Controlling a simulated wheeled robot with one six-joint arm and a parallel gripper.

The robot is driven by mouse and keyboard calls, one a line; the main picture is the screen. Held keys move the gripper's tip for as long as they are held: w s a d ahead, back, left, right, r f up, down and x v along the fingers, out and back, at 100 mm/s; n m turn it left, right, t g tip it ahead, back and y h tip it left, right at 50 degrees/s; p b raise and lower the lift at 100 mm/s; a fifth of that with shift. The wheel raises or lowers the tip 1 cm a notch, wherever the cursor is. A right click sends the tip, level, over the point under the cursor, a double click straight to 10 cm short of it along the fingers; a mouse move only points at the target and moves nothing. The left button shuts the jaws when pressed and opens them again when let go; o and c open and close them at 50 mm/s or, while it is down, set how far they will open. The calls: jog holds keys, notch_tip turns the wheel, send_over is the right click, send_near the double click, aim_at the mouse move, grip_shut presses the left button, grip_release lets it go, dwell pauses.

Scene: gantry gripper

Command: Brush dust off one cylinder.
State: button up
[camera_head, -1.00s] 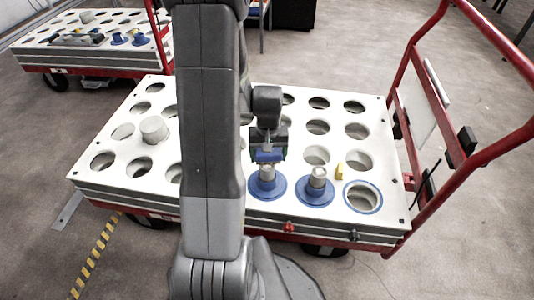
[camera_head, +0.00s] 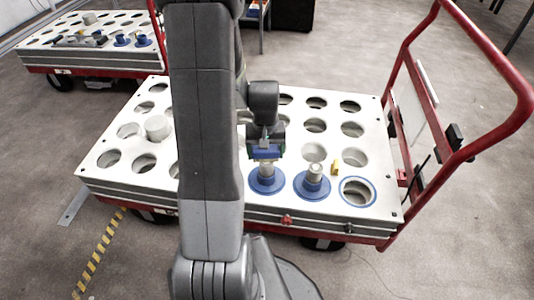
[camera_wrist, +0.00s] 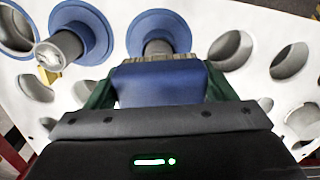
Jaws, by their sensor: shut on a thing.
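My gripper (camera_head: 266,150) is shut on a blue brush (camera_head: 263,154). In the wrist view the brush (camera_wrist: 160,82) lies between the green fingers, its pale bristles (camera_wrist: 158,58) pointing away from me. A grey cylinder on a blue flange (camera_head: 266,186) stands upright directly below the brush. In the wrist view its flange (camera_wrist: 158,24) is just beyond the bristles. The bristles overlap the cylinder there, and I cannot tell whether they touch it. A second grey cylinder (camera_head: 314,173) on a blue flange stands to its right. Dust is too small to make out.
A white plate with round holes (camera_head: 215,225) tops a red cart. An empty blue ring (camera_head: 346,199), a small yellow piece (camera_head: 335,167) and a pale cylinder (camera_head: 157,127) are on it. The red handle (camera_head: 510,130) rises at right. Another cart (camera_head: 75,57) stands behind left.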

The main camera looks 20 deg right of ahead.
jog(key=shift+r+p, duration=1.35)
jog(key=shift+r, duration=0.7)
